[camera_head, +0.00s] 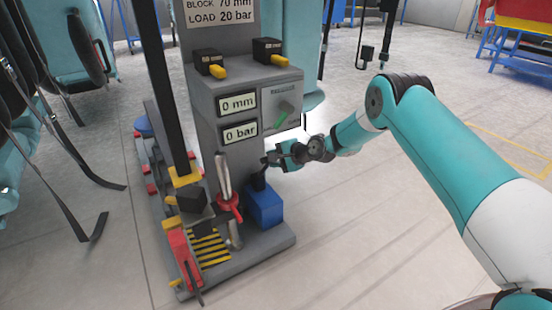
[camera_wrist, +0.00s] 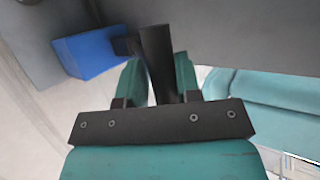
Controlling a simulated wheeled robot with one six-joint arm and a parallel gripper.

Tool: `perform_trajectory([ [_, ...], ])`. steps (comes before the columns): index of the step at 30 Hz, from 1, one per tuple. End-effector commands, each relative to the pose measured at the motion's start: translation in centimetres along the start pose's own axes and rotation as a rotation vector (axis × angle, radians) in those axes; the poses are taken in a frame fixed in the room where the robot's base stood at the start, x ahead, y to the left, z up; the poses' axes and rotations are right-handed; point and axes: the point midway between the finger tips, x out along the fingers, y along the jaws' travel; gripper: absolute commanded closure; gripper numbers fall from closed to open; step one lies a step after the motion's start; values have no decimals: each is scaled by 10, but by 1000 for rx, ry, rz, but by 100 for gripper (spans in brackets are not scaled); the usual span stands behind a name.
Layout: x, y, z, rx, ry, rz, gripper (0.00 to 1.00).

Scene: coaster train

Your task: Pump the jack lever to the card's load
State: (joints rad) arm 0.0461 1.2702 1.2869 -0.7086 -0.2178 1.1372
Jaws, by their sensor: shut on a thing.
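The grey jack stand (camera_head: 222,120) fills the middle of the head view. Its card (camera_head: 218,12) reads "BLOCK 70 mm" and "LOAD 20 bar". Two displays read 0 mm (camera_head: 238,105) and 0 bar (camera_head: 240,132). A blue block (camera_head: 265,207) sits at the stand's lower right, with a dark lever (camera_head: 259,175) rising from it. In the wrist view the dark lever (camera_wrist: 158,60) runs between my gripper's fingers, beside the blue block (camera_wrist: 92,52). My gripper (camera_head: 272,159) is shut on the lever at the stand's right side.
A red-based upright metal piece (camera_head: 228,195) stands left of the blue block. Teal seats with straps (camera_head: 60,45) are at left.

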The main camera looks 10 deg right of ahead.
Motion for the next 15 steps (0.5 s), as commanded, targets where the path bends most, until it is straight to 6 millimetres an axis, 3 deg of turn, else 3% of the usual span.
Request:
perform_trajectory([
  [1,1,-1,-3,-9,11,-7,62],
  [3,1,-1,-3,-8,9,-6,50],
  [11,-1,0,-3,-2,6,-2,50],
  [15,-13,-1,-4,1,7,-1,50],
])
